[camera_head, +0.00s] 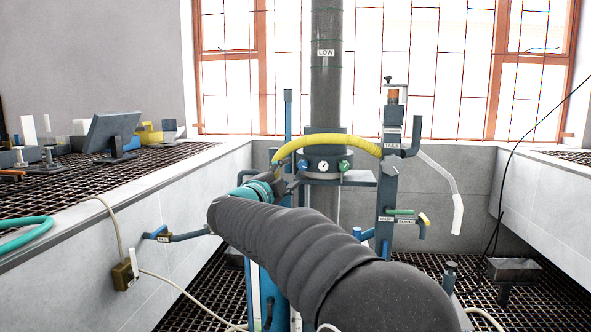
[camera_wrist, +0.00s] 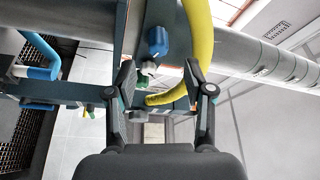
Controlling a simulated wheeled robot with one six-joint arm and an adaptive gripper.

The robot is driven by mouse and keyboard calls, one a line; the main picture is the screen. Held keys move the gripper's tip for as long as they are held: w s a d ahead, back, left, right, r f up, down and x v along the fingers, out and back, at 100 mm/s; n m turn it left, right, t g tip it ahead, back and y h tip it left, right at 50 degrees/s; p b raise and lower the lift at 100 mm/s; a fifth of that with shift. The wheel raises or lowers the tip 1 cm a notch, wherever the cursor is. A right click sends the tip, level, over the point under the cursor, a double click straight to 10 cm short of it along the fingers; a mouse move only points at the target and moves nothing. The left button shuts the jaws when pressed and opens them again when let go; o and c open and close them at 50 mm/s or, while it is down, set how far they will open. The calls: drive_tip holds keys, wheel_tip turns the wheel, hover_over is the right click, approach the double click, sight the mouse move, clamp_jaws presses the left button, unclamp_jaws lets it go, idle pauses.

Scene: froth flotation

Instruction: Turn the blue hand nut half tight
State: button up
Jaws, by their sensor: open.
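A blue knob (camera_wrist: 157,41), which looks like the blue hand nut, shows in the wrist view ahead of my gripper (camera_wrist: 158,77) and between the lines of its two fingers. The fingers are open and spread apart, with nothing held between them. In the head view, a small blue knob (camera_head: 304,166) sits on the dark collar of the grey column (camera_head: 326,70); I cannot tell if it is the same part. My gripper (camera_head: 288,176) is close to the collar's left side in that view, partly hidden by my arm.
A yellow hose (camera_head: 335,142) arches over the collar and passes close by the right finger in the wrist view (camera_wrist: 200,45). White and green knobs (camera_head: 345,166) share the collar. A blue post with a tails label (camera_head: 388,170) stands to the right. Grated benches flank both sides.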

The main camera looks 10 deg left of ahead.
drive_tip(key=v, duration=0.5)
drive_tip(key=shift+s+a, duration=0.2)
drive_tip(key=shift+s, duration=0.1)
